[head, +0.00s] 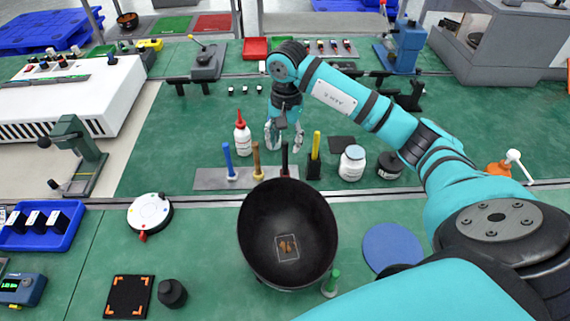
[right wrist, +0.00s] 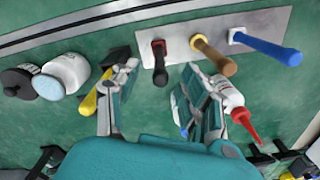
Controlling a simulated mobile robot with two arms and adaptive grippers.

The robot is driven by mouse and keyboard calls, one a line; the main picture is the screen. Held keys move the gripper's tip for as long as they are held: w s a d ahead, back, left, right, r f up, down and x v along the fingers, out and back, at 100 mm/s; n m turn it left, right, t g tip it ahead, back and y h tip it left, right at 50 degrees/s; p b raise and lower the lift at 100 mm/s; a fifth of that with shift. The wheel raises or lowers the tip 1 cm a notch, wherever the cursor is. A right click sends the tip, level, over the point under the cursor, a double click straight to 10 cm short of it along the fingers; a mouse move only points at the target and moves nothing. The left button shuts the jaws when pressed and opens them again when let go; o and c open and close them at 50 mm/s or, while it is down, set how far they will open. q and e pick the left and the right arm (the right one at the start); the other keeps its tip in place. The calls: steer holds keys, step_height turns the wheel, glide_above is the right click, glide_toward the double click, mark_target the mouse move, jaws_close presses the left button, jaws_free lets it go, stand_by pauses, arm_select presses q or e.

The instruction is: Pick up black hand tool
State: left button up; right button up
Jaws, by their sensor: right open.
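The black hand tool (head: 285,160) stands upright at the right end of a grey plate (head: 210,181), in line with a brown-handled tool (head: 257,162) and a blue-handled tool (head: 229,162). In the right wrist view the black tool (right wrist: 160,62) has a red part by its base and shows between the fingers. My right gripper (head: 284,138) is open and empty, pointing down a little behind and above the black tool. I cannot tell its exact gap to the tool. My left gripper is not in view.
A white bottle with a red tip (head: 242,138) stands close left of the gripper. A yellow-handled item (head: 315,150) stands close right, beside white (head: 352,163) and black (head: 390,166) jars. A large black bowl (head: 287,235) sits in front of the plate.

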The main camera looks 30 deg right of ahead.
mark_target(285, 170)
step_height(285, 170, down, 2)
steer(key=shift+w, duration=0.1)
steer(key=shift+f+p, duration=0.5)
steer(key=shift+f, duration=0.05)
step_height(285, 170, down, 4)
steer(key=shift+w+r+p, duration=0.1)
steer(key=shift+r+p, duration=0.1)
steer(key=shift+p, duration=0.5)
steer(key=shift+d+f, duration=0.1)
steer(key=shift+f, duration=0.3)
steer(key=shift+c, duration=0.2)
jaws_close()
